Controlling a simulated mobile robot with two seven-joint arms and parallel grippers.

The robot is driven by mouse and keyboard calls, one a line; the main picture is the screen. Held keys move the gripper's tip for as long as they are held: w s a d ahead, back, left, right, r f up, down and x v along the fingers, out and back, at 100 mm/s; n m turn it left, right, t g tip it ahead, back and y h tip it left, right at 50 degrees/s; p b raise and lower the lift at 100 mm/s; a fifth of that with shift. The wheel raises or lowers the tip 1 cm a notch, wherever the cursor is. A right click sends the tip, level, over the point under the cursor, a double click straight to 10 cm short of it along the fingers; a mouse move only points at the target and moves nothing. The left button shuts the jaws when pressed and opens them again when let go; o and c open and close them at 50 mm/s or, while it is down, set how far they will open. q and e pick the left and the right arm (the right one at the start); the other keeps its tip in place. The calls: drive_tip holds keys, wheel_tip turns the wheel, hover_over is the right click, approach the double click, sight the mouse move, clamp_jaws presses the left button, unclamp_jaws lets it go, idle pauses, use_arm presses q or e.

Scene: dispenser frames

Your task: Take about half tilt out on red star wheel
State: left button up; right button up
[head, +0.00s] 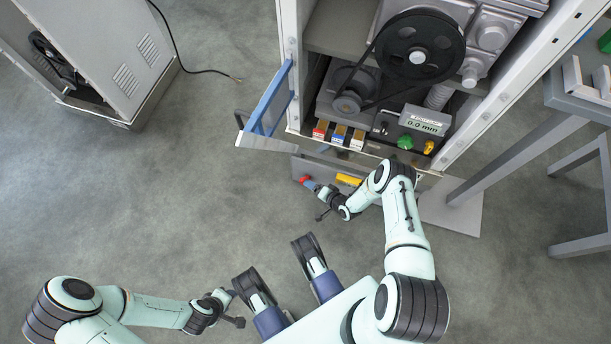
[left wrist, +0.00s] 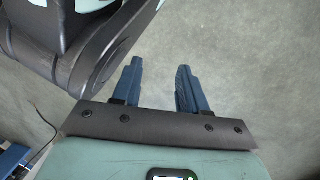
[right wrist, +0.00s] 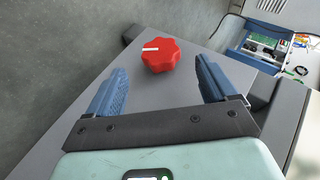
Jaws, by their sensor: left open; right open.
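The red star wheel (right wrist: 160,55) is a lobed knob with a white mark pointing left, on a grey panel in the right wrist view. In the head view it is a small red spot (head: 304,179) low at the cabinet's front. My right gripper (right wrist: 160,72) is open, with its blue fingers to either side and the wheel ahead between them. Contact with the wheel cannot be seen. A display (head: 427,125) on the machine reads 0.0 mm. My left gripper (left wrist: 160,85) is open and empty over bare floor.
Inside the open cabinet (head: 288,60) are a black pulley with a belt (head: 420,50), a green knob (head: 405,141) and a yellow knob (head: 429,147). A blue-edged door (head: 268,105) juts out at left. A grey bench (head: 560,130) stands right.

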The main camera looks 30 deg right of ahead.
use_arm(q)
drive_tip(key=s+f+g+b, duration=0.2)
drive_tip(key=s+f, duration=0.1)
drive_tip(key=s, duration=0.3)
drive_tip(key=shift+s+a+f+b, duration=0.25)
drive_tip(key=shift+a+f+b, duration=0.1)
drive_tip(key=shift+a+b, duration=0.05)
use_arm(e)
drive_tip(key=shift+x, duration=3.7)
use_arm(q)
drive_tip(key=shift+w, duration=0.1)
use_arm(e)
drive_tip(key=c, duration=1)
